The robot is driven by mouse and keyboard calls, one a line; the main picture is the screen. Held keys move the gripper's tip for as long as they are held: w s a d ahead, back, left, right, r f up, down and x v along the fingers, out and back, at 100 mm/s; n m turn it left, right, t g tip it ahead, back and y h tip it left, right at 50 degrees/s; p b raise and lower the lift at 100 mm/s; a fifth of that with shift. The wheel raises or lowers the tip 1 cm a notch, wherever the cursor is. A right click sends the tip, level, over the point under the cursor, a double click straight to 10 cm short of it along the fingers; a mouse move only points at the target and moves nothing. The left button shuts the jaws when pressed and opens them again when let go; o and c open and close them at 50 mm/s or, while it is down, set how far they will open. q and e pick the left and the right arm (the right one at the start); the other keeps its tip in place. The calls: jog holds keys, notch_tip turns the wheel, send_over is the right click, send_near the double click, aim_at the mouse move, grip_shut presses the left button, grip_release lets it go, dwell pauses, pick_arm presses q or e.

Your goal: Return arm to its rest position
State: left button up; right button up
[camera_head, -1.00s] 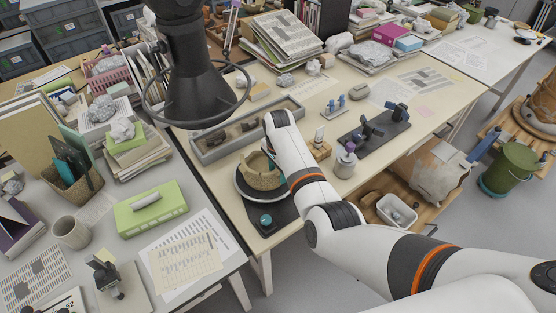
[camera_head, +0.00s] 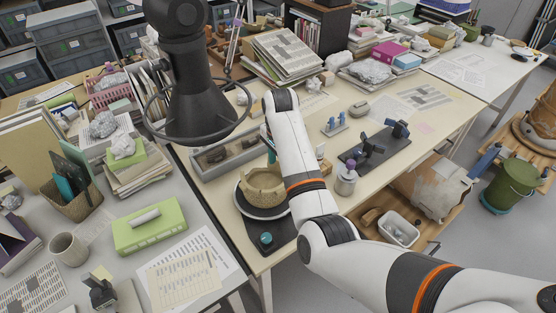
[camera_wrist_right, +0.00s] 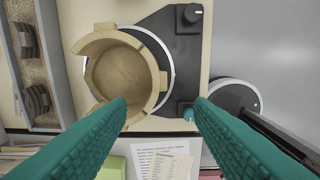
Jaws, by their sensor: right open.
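My right arm (camera_head: 305,165) is white with orange bands and reaches in from the lower right. My right gripper has teal fingers, partly hidden behind the arm in the head view (camera_head: 271,152). In the wrist view the fingers are apart with nothing between them (camera_wrist_right: 160,104), above the pot. The tan pot (camera_head: 262,190) sits on a round turntable (camera_head: 243,207) and has an uneven, broken rim. In the wrist view the pot (camera_wrist_right: 88,75) is seen from above, partly behind the left finger. My left gripper is not in view.
A grey tray of sherds (camera_head: 205,168) lies behind the turntable. A black fixture with a ring (camera_head: 190,100) hangs at upper left. A purple-topped bottle (camera_head: 346,180) and a dark stand (camera_head: 375,150) are right of the arm. Open floor lies at lower right.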

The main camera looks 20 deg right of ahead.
jog(key=s+d+f+n+t+h, duration=0.1)
jog(key=s+d+f+n, duration=0.3)
jog(key=s, duration=0.4)
jog(key=s+d+f+n+t, duration=0.1)
jog(key=s+d+f+n, duration=0.2)
jog(key=s+f, duration=0.5)
jog(key=s+a+r+n+t+y, duration=0.1)
jog(key=s+r+n, duration=0.3)
jog(key=s, duration=0.5)
jog(key=s+a+r+n, duration=0.2)
jog(key=s+n, duration=0.3)
jog(key=s, duration=0.5)
notch_tip(320, 180, down, 30)
jog(key=s+g+b, duration=0.1)
jog(key=s, duration=0.1)
jog(key=s+d+f+g+b, duration=0.1)
jog(key=s+d+f, duration=0.2)
jog(key=s+f, duration=1.1)
jog(key=shift+s+d+f+n, duration=0.15)
jog(key=shift+s+f+n, duration=0.15)
jog(key=shift+s, duration=0.6)
